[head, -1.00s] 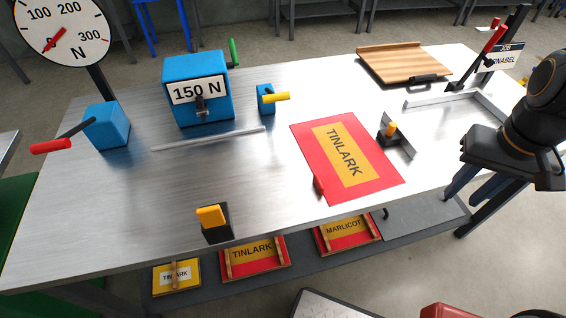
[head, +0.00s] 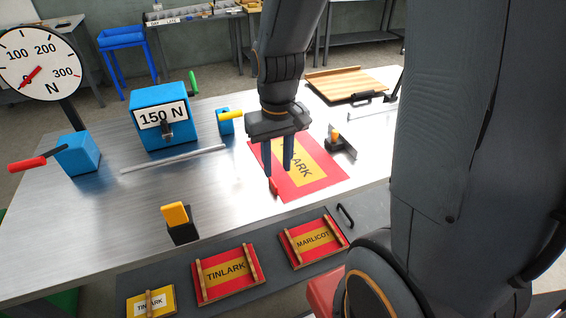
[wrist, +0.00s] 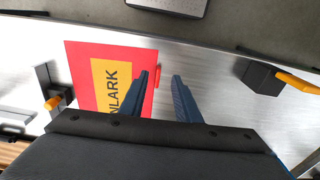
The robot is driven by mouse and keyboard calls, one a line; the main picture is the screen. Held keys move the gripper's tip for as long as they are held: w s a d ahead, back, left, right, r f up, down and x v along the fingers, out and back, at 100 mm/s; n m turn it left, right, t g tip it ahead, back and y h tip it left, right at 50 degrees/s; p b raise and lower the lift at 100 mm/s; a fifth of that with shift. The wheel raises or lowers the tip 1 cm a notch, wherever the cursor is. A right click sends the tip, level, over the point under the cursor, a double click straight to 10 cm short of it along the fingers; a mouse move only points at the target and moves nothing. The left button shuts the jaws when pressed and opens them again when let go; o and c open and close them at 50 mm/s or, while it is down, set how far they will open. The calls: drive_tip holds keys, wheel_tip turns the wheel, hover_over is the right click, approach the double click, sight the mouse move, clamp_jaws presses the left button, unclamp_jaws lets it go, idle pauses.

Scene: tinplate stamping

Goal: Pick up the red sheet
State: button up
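The red sheet (head: 314,180) lies flat on the metal table, with a yellow panel lettered TINLARK, partly hidden behind my gripper in the head view. A small red tab (head: 273,187) stands at its near left edge. In the wrist view the sheet (wrist: 85,62) lies left of the fingers, and the red tab (wrist: 157,77) shows between the fingertips of my gripper (wrist: 165,82). The fingers look above the tab; contact is not visible.
A black stop with a yellow handle (head: 338,140) stands at the sheet's right. Another yellow-handled block (head: 180,224) is at the table's front edge. The blue 150 N box (head: 160,117) and a metal bar (head: 175,158) are left. A wooden board (head: 346,84) lies behind.

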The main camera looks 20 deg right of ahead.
hover_over(271, 180)
drive_tip(key=shift+d+f+g, duration=0.1)
drive_tip(key=shift+f+g, duration=0.2)
drive_tip(key=shift+f, duration=0.6)
drive_tip(key=shift+w+f, duration=0.15)
drive_tip(key=shift+f, duration=0.15)
drive_tip(key=shift+f+p, duration=0.95)
drive_tip(key=shift+f, duration=2.6)
clamp_jaws()
